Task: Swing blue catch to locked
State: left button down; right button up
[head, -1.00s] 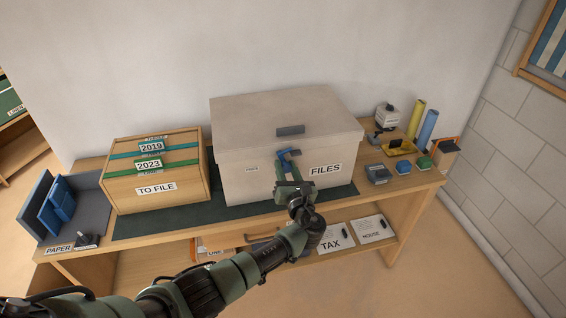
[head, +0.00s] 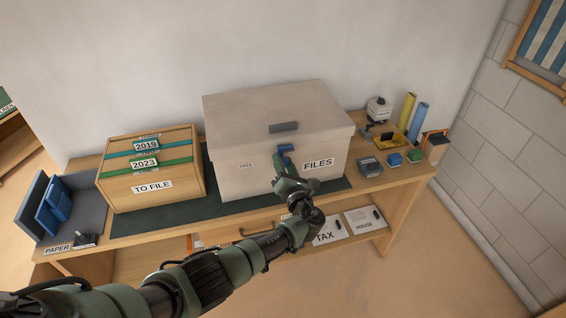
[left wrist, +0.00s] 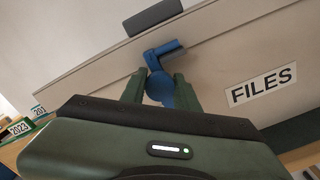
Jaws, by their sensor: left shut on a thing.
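The blue catch (head: 285,152) is on the front of the grey FILES box (head: 238,178), below the dark grey handle piece (head: 284,127) on its lid. The lid is down. In the left wrist view the catch (left wrist: 161,76) has a round lower part and a bent arm whose end points right. My left gripper (head: 284,171) is at the box front, with its green fingers (left wrist: 160,88) on both sides of the catch's lower part, shut on it. The fingers hide part of the catch in the head view. My right gripper is not in view.
A wooden TO FILE box (head: 150,190) stands left of the FILES box. A grey paper tray (head: 85,212) is at the far left. Stamps, pads and a blue roll (head: 418,122) stand at the right. A drawer and labelled folders are below the top.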

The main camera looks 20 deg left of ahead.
pick_arm(q)
jog(key=shift+f, duration=0.15)
jog(key=c, duration=1.1)
grip_release()
jog(key=shift+o, duration=0.2)
jog(key=v, duration=0.8)
jog(key=shift+w, duration=0.1)
